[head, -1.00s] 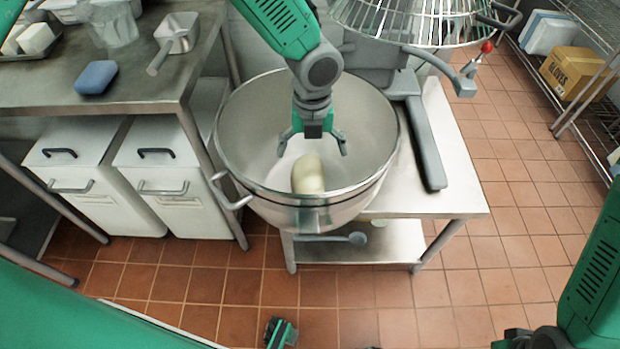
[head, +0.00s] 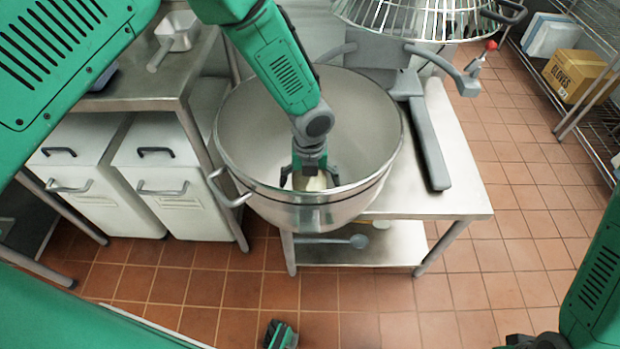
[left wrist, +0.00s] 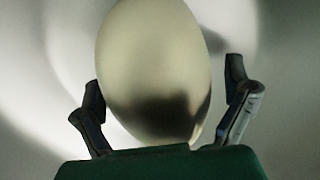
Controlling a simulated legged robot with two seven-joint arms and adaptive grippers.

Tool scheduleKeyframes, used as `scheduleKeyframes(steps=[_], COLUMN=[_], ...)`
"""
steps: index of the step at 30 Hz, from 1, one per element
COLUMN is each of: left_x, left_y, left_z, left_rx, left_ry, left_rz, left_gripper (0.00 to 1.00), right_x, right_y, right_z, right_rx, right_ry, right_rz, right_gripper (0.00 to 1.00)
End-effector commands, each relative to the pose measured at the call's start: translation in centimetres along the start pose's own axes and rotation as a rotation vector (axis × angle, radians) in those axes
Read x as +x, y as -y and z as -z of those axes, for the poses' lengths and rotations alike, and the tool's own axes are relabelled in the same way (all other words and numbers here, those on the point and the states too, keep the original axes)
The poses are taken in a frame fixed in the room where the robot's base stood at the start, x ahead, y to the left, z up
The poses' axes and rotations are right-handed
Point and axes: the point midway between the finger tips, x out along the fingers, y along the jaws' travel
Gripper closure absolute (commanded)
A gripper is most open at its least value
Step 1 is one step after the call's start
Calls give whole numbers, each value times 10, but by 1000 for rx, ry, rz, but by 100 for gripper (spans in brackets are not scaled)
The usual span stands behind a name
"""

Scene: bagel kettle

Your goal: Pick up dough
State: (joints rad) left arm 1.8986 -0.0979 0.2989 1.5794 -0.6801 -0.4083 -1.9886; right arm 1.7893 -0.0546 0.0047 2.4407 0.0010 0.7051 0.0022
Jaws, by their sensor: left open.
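The pale, smooth, egg-shaped dough (head: 314,184) lies in the large steel mixing bowl (head: 255,120), near its front wall. My left gripper (head: 308,180) reaches down into the bowl over the dough and hides most of it in the head view. In the left wrist view the dough (left wrist: 155,60) sits between the two spread fingers of my left gripper (left wrist: 165,108), with a gap showing on each side. The jaws are open, and a dark shadow falls on the dough's near end. My right arm shows at the lower right, but its fingers do not show.
A wire guard (head: 415,15) hangs above the bowl's back right. The bowl's rim surrounds my left gripper. A steel table (head: 455,185) stands under and right of the bowl. A steel counter (head: 140,92) and white bins (head: 165,190) stand at left. Tiled floor lies clear at right.

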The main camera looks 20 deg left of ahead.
Motion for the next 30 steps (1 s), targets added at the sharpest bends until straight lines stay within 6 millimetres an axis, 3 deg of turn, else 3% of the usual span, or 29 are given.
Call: scheduleKeyframes(steps=[4, 10, 11, 23, 30], left_x=[0, 0, 0, -7, -46], left_y=[0, 0, 0, 1, 1], left_z=[0, 0, 0, -1, -1], left_rx=[0, 0, 0, 0, -1], left_ry=[0, 0, 0, 2, 4], left_rz=[0, 0, 0, 2, 3], left_gripper=[5, 76, 78, 78, 78], right_x=[0, 0, 0, -1, -8], right_y=[0, 0, 0, 0, 0], right_z=[0, 0, 0, 0, 0], right_rx=[0, 0, 0, 0, 0], right_ry=[0, 0, 0, 0, 0], right_rz=[0, 0, 0, 0, 0], right_gripper=[100, 100, 100, 100, 100])
